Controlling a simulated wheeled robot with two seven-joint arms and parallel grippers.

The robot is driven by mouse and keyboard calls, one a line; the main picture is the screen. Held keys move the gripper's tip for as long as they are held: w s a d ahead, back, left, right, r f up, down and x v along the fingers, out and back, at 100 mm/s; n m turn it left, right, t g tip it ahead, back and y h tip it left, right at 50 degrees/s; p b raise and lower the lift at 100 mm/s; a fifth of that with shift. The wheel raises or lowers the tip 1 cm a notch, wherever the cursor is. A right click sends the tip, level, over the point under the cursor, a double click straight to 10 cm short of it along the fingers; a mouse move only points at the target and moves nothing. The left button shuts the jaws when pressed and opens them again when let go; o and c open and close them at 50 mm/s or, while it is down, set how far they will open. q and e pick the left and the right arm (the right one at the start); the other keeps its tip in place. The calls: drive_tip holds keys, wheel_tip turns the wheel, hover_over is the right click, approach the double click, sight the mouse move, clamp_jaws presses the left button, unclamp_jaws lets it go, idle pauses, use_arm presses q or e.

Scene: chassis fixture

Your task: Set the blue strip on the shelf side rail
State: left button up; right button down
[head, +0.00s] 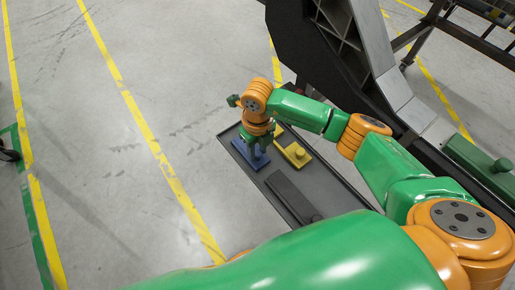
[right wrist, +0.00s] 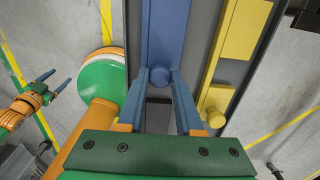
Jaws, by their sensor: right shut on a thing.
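The blue strip (head: 244,154) lies along the left edge of a dark tray (head: 350,199) in the head view. In the right wrist view the blue strip (right wrist: 165,30) runs away from me, with its round blue knob (right wrist: 160,76) between the fingertips. My right gripper (right wrist: 161,78) is shut on that knob; in the head view it (head: 257,160) points down over the strip. My left gripper (right wrist: 56,81) shows at the left of the right wrist view, empty, fingers apart. I cannot tell for certain which part is the shelf side rail.
A yellow strip (head: 295,154) with a knob and a dark strip (head: 290,194) lie on the same tray. A large dark frame with grey panels (head: 392,88) stands beyond my right arm. A green knobbed strip (head: 475,165) is at the right. Floor left of the tray is clear.

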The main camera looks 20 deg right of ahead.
wheel_tip(320, 180, up, 9)
drive_tip(key=p, duration=0.7)
